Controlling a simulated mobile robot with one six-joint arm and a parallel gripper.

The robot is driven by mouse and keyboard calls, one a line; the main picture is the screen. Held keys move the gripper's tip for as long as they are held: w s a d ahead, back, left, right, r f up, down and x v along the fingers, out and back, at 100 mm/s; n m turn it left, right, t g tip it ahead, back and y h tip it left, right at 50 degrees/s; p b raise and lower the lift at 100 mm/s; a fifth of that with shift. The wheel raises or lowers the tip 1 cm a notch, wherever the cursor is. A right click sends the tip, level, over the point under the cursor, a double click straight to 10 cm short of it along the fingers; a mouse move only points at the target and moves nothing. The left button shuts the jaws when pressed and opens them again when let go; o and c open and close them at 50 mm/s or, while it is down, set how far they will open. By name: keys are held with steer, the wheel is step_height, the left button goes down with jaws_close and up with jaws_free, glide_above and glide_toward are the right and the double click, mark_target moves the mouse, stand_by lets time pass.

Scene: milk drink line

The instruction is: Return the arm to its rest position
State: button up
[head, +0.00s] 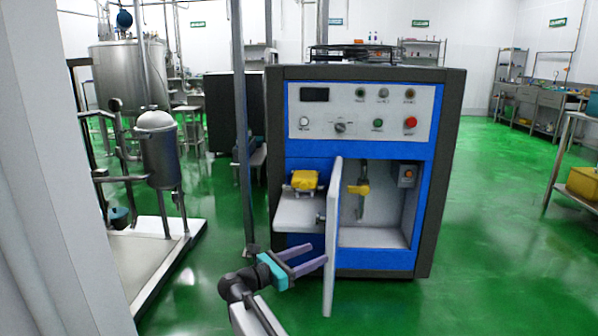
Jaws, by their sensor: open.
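My gripper (308,259) is open and empty in the lower middle of the head view, with its two purple fingers pointing right. My arm reaches up to it from the bottom edge. The gripper is in front of the machine (362,180), below its small white shelf (300,212) and left of the open white door (333,240). A yellow item (305,180) lies on a small holder above the shelf, apart from my gripper. The fingertips look close to the door; I cannot tell whether they touch it.
The machine has a blue front, a control panel (361,111) and an open compartment (376,237) with a yellow-handled valve (359,188). A grey post (241,130) stands left of it. A metal tank unit (159,150) stands further left. Green floor (500,230) is clear at right.

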steer(key=d+n+t+p, duration=0.3)
steer(key=d+n+p, duration=0.4)
steer(key=d+p, duration=0.95)
step_height(320, 180, down, 6)
steer(key=n+t+y+p, duration=0.2)
steer(key=n+y+p, duration=0.5)
steer(key=n, duration=0.5)
steer(key=s+a+f+n+g+y+p, duration=0.3)
steer(key=s+f+n+g+y, duration=0.15)
steer(key=s+f+n, duration=0.35)
steer(key=s+a+f+n+g+y+p, duration=0.35)
steer(key=s+f+n+y, duration=0.2)
steer(key=s+f, duration=0.4)
steer(key=s+f+n+g, duration=0.4)
steer(key=s+n+g, duration=0.25)
steer(key=s, duration=0.85)
steer(key=s+d+r+n+g+h, duration=0.1)
steer(key=s+d+n+g, duration=0.1)
steer(key=s, duration=0.5)
steer(key=s+d+r+n+g+h, duration=0.1)
steer(key=s+r+n+g, duration=0.1)
steer(key=s+n+g, duration=0.2)
steer(key=s+n, duration=0.1)
steer(key=s, duration=0.2)
steer(key=shift+s+d+n, duration=0.15)
steer(key=shift+d+n, duration=0.15)
steer(key=shift+d, duration=0.05)
steer(key=shift+r, duration=0.1)
